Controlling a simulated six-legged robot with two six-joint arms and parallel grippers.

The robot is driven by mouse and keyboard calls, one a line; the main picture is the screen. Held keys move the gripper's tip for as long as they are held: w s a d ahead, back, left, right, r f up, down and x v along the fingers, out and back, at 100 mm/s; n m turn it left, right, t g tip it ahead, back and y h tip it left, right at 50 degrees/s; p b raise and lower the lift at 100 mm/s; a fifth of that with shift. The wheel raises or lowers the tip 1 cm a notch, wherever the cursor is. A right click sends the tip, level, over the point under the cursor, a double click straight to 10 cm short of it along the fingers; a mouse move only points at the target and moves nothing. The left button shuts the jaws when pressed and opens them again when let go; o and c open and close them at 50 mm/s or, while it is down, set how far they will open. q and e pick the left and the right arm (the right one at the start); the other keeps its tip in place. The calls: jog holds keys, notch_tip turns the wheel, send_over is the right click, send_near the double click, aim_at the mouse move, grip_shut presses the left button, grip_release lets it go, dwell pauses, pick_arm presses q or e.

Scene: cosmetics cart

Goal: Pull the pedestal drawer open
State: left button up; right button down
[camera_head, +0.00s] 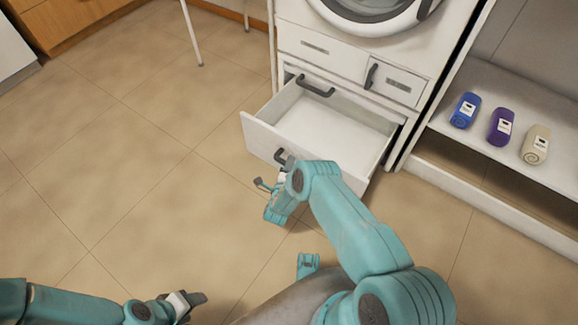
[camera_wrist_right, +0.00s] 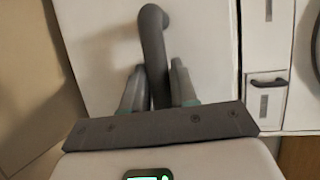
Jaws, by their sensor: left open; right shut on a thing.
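The white pedestal drawer (camera_head: 338,128) stands pulled out below the washing machine, and its empty inside shows. Its front panel also shows in the right wrist view (camera_wrist_right: 95,50). My right gripper (camera_head: 284,166) is at the front panel. In the right wrist view its two fingers (camera_wrist_right: 158,90) are shut on the dark curved drawer handle (camera_wrist_right: 152,40), one on each side of it. In the head view my own arm partly hides the handle and the front panel. My left gripper (camera_head: 193,301) is open and empty, low at the bottom left, away from the drawer.
The washing machine (camera_head: 372,12) sits above the drawer. Another dark handle (camera_head: 315,86) shows near the drawer's back. A shelf (camera_head: 480,85) at the right holds blue (camera_head: 465,110), purple (camera_head: 501,127) and beige (camera_head: 536,145) rolls. The tiled floor left of the drawer is clear.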

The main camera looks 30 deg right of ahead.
jog(key=shift+w+r, duration=0.1)
pick_arm(q)
jog(key=shift+d, duration=0.1)
pick_arm(e)
jog(key=c, duration=1)
grip_release()
jog(key=shift+d, duration=0.1)
jog(key=shift+o, duration=0.2)
pick_arm(q)
notch_tip(320, 180, up, 6)
jog(key=s+d+p, duration=0.1)
jog(key=p, duration=0.5)
jog(key=shift+s+m+g+p, duration=0.15)
jog(key=shift+m+g+p, duration=0.15)
pick_arm(e)
jog(key=v, duration=1.6)
pick_arm(q)
jog(key=shift+d, duration=0.1)
